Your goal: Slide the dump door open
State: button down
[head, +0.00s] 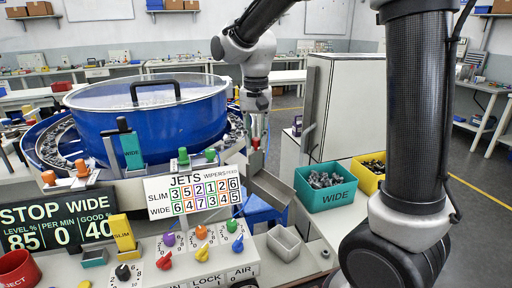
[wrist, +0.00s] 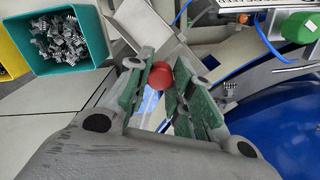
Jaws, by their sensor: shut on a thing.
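My gripper (head: 256,132) hangs down at the right side of the blue bowl, above a grey metal chute (head: 267,187). In the wrist view my gripper (wrist: 163,72) has its green-padded fingers on both sides of a round red knob (wrist: 158,77), shut on it near the fingertips. A little of the red knob also shows in the head view (head: 256,143). The knob seems to be the dump door's handle. The door panel itself is largely hidden by my fingers, and I cannot tell how far it stands open.
The blue bowl (head: 165,119) with its clear lid is close on the left. A teal WIDE bin (head: 325,197) and a yellow bin (head: 370,182) of metal parts stand to the right. The JETS board (head: 193,194) and colored knobs are in front. A small grey tray (head: 285,243) stands below the chute.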

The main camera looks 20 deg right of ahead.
jog(key=shift+r, duration=0.1)
jog(key=c, duration=1.2)
grip_release()
notch_tip(320, 180, up, 12)
